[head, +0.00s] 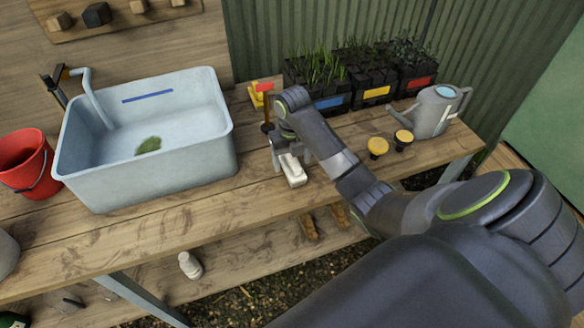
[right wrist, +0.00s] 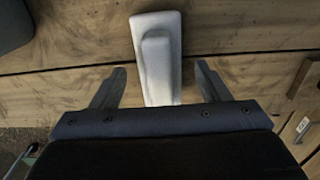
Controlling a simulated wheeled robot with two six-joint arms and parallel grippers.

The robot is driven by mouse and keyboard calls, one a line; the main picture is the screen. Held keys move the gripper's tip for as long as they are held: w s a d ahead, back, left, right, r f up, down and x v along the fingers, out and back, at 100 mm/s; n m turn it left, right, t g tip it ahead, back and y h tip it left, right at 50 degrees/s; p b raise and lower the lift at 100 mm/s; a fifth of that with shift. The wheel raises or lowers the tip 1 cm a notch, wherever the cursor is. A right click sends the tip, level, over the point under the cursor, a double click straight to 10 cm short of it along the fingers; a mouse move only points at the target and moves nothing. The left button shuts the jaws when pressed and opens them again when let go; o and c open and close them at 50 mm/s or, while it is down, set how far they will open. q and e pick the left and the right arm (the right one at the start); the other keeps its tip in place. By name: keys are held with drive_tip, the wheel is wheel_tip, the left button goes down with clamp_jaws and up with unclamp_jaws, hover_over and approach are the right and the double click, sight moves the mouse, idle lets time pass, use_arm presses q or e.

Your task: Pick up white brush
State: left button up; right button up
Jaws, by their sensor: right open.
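The white brush (head: 293,170) lies on the wooden bench near its front edge, right of the sink. In the right wrist view the brush (right wrist: 158,55) lies lengthwise between the two fingers, its near end hidden behind my gripper body. My right gripper (head: 292,159) is over the brush, fingers apart on either side. In the right wrist view the right gripper (right wrist: 158,88) is open, with a gap between each finger and the brush. My left gripper is not in view.
A pale blue sink (head: 210,165) stands left of the brush, with a red bucket (head: 25,160) beyond it. Black seedling trays (head: 335,105) and a grey watering can (head: 435,115) stand behind right. Two yellow-topped items (head: 377,146) sit right of my gripper. The front bench strip is clear.

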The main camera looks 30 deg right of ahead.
wheel_tip(320, 180, down, 2)
drive_tip(key=c, duration=1.1)
drive_tip(key=shift+r, duration=0.55)
wheel_tip(320, 180, up, 4)
drive_tip(key=shift+w+f, duration=0.1)
drive_tip(key=shift+f, duration=0.1)
wheel_tip(320, 180, up, 4)
drive_tip(key=p, duration=0.3)
drive_tip(key=shift+f, duration=0.1)
drive_tip(key=shift+r+p, duration=0.8)
drive_tip(key=shift+p, duration=0.2)
